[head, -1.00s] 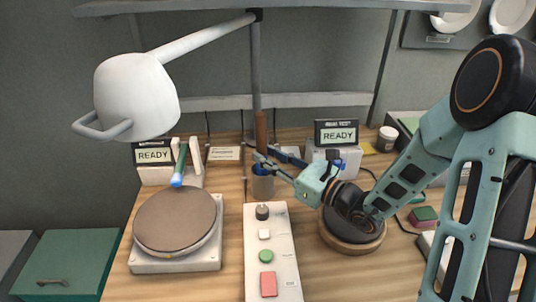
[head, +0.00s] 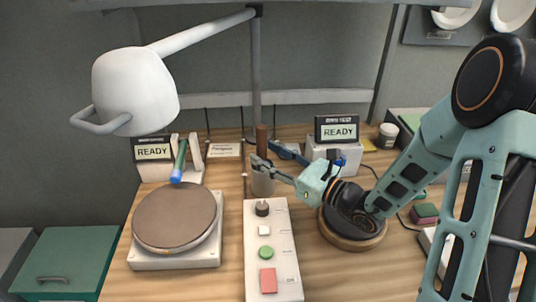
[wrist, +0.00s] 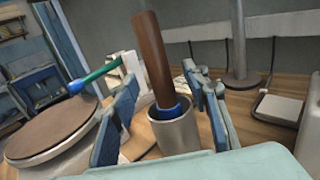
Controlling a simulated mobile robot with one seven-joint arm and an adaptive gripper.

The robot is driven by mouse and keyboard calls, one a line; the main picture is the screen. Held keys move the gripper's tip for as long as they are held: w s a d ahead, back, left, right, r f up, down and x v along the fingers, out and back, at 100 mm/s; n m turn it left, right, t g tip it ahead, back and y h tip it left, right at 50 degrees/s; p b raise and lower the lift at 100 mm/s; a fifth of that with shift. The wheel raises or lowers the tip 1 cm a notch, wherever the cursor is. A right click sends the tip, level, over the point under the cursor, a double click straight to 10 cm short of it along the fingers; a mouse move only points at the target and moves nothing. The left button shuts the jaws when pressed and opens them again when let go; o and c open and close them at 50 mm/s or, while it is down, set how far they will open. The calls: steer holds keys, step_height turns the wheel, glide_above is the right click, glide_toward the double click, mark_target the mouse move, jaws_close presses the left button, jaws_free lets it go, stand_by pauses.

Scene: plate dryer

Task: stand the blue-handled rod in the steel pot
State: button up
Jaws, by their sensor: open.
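The blue-handled rod has a brown shaft (head: 262,138) and a blue lower part. It stands inside the steel pot (head: 262,186), brown end up. In the wrist view the brown shaft (wrist: 152,60) rises out of the pot (wrist: 178,134), and a little of its blue part shows at the rim. The rest is hidden inside. My gripper (head: 270,156) is at rim height with one finger on each side of the rod. In the wrist view the blue fingers are spread, with gaps to the rod.
A hotplate with a round brown top (head: 174,218) stands at left, with a green, blue-ended stick (head: 179,162) behind it. A button panel (head: 271,250) lies in front of the pot. A white lamp (head: 134,90) hangs at upper left. READY displays (head: 337,130) stand behind.

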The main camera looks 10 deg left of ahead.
steer(key=v, duration=1.1)
steer(key=shift+s+d, duration=0.15)
steer(key=shift+d, duration=0.2)
